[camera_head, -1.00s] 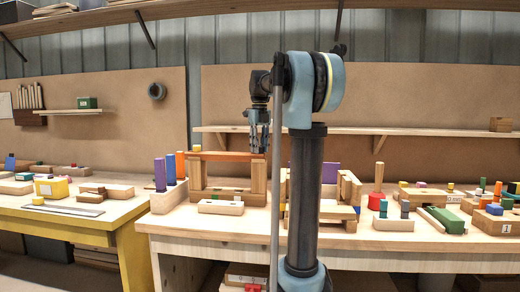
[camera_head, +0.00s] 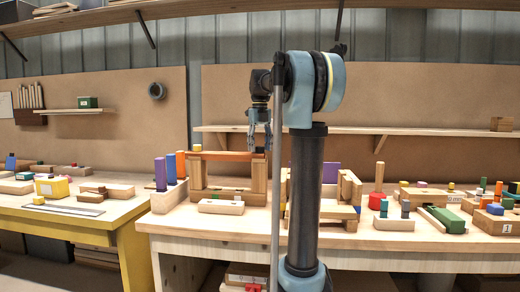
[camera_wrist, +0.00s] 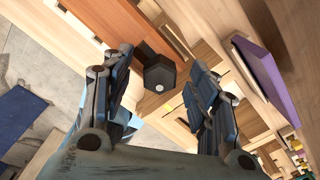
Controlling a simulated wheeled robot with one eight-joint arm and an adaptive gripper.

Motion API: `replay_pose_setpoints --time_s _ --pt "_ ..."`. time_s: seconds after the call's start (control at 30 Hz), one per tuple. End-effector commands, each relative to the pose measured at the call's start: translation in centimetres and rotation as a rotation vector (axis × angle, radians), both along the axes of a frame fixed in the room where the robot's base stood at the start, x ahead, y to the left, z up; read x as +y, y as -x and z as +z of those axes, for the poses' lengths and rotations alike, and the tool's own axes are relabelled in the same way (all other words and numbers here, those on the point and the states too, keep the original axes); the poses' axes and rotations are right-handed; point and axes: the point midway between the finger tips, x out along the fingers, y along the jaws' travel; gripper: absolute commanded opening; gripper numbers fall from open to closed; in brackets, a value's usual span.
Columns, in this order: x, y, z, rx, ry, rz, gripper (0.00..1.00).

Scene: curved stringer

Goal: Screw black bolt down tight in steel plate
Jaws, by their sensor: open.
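A black bolt with a hexagonal head (camera_wrist: 158,76) and a small pale spot on top stands at the end of an orange-brown beam (camera_wrist: 110,25) in the wrist view. In the head view this orange beam (camera_head: 228,156) lies across the top of a wooden frame. My gripper (camera_wrist: 155,92) is open, with one finger on each side of the bolt head and visible gaps between. In the head view my gripper (camera_head: 259,146) points down over the beam's right end. I cannot clearly make out a steel plate under the bolt; the bolt's lower part is mostly hidden.
Purple and orange blocks (camera_head: 168,170) stand left of the frame. A pale block (camera_head: 221,207) lies in front of it. Further blocks and pegs (camera_head: 395,215) fill the bench's right side. A yellow-edged table (camera_head: 60,222) stands at left. A shelf (camera_head: 410,134) runs behind my arm.

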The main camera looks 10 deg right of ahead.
Motion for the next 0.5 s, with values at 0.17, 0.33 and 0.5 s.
replay_pose_setpoints --time_s 0.17,0.33,0.5 --pt "0.0 0.0 2.1 0.000 0.000 0.000 0.54" --pt "0.0 0.0 5.2 0.000 0.000 0.000 0.54" --pt "0.0 0.0 8.2 0.001 0.000 0.000 0.54"
